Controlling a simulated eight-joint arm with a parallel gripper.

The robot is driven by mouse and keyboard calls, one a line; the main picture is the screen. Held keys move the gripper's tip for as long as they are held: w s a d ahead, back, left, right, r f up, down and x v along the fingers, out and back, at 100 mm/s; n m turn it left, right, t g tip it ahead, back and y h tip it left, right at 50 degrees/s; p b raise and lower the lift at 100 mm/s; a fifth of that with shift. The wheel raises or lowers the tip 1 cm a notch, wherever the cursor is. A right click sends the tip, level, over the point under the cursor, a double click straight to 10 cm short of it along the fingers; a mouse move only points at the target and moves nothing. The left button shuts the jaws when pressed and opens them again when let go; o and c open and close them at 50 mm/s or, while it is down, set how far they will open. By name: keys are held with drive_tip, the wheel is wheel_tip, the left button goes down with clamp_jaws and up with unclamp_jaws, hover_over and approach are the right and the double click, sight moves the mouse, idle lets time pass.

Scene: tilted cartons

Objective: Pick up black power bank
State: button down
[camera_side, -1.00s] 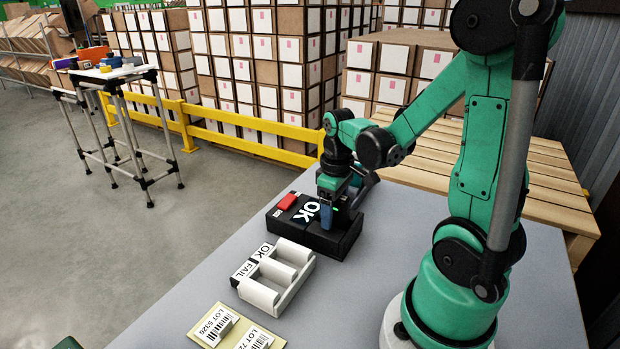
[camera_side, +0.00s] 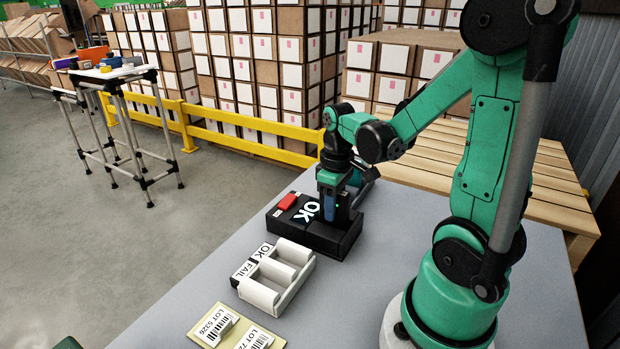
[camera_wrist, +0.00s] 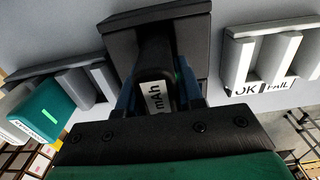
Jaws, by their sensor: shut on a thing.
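My gripper (camera_side: 331,212) points down at the black holder (camera_side: 322,243) with the large "OK" marking on the grey table. In the wrist view, my blue fingers (camera_wrist: 157,98) are shut on the sides of the black power bank (camera_wrist: 152,88), which has white "mAh" lettering on its end. The black holder (camera_wrist: 125,22) also shows behind it there. In the side view the fingers hide most of the power bank, and I cannot tell whether it is clear of the holder.
A red piece (camera_side: 287,201) sits on the holder's left part. A white "OK/FAIL" rack (camera_side: 262,293) and a card with "LOT" labels (camera_side: 214,326) lie nearer the camera. In the wrist view, a grey rack (camera_wrist: 72,90) stands at left beside a teal power bank (camera_wrist: 42,112).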

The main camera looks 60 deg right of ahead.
wheel_tip(320, 180, up, 18)
drive_tip(key=r, duration=0.1)
approach(286, 244)
drive_tip(key=s+a, duration=0.1)
drive_tip(key=a, duration=0.1)
drive_tip(key=shift+s+f, duration=0.2)
drive_tip(key=shift+f, duration=3.35)
drive_tip(key=shift+f, duration=0.2)
drive_tip(key=shift+c, duration=2.4)
unclamp_jaws()
drive_tip(key=c, duration=0.4)
drive_tip(key=shift+o, duration=0.2)
